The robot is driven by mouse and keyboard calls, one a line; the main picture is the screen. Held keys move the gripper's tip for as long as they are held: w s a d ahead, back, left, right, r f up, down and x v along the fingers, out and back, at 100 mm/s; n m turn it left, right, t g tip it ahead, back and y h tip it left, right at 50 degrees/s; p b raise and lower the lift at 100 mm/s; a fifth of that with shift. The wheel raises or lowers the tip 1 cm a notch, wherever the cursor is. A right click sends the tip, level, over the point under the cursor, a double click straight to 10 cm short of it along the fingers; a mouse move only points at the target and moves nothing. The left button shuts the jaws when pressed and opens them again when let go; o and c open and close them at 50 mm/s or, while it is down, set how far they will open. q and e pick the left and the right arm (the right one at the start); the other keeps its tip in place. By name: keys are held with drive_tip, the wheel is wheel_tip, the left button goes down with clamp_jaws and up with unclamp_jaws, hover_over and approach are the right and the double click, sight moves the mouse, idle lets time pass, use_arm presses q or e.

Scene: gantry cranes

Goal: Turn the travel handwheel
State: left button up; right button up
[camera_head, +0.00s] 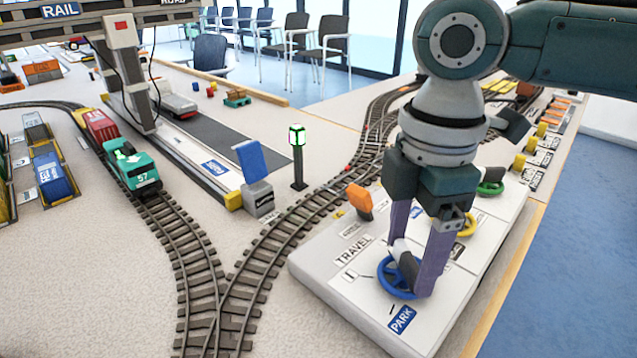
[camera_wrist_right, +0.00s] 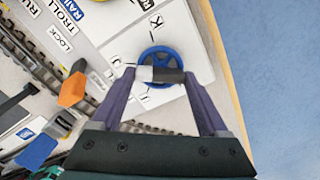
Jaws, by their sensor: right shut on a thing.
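The blue travel handwheel (camera_head: 386,282) sits on the white control panel (camera_head: 335,290), beside the TRAVEL label (camera_head: 354,249) and behind the blue PARK label (camera_head: 401,320). It also shows in the right wrist view (camera_wrist_right: 160,53). My right gripper (camera_head: 411,274) points down over the wheel, with its purple fingers around a short light-grey and dark cylindrical piece (camera_wrist_right: 160,75) at the wheel. The gripper is shut on this piece. The fingers hide part of the wheel's rim. My left gripper is out of view.
An orange lever (camera_head: 359,201), a yellow wheel (camera_head: 468,225) and a green wheel (camera_head: 490,187) stand on the same panel. Rail track (camera_head: 290,230) runs along its left side. A teal train (camera_head: 133,167) and a lit green signal post (camera_head: 298,158) stand further left.

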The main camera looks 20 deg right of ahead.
drive_tip(key=shift+c, duration=0.8)
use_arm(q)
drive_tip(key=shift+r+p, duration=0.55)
use_arm(e)
drive_tip(key=shift+r+m, duration=0.15)
drive_tip(key=shift+m, duration=0.15)
drive_tip(key=m+p, duration=0.6)
drive_tip(key=p, duration=0.2)
drive_tip(key=shift+a+r, duration=0.1)
drive_tip(key=shift+r, duration=0.05)
drive_tip(key=m+p, duration=0.3)
drive_tip(key=shift+m, duration=0.4)
use_arm(q)
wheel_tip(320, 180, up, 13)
drive_tip(key=p, duration=0.2)
use_arm(e)
drive_tip(key=shift+f+m, duration=0.25)
drive_tip(key=shift+m, duration=1.55)
drive_tip(key=o, duration=1.2)
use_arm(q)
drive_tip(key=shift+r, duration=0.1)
use_arm(e)
drive_tip(key=shift+o, duration=0.2)
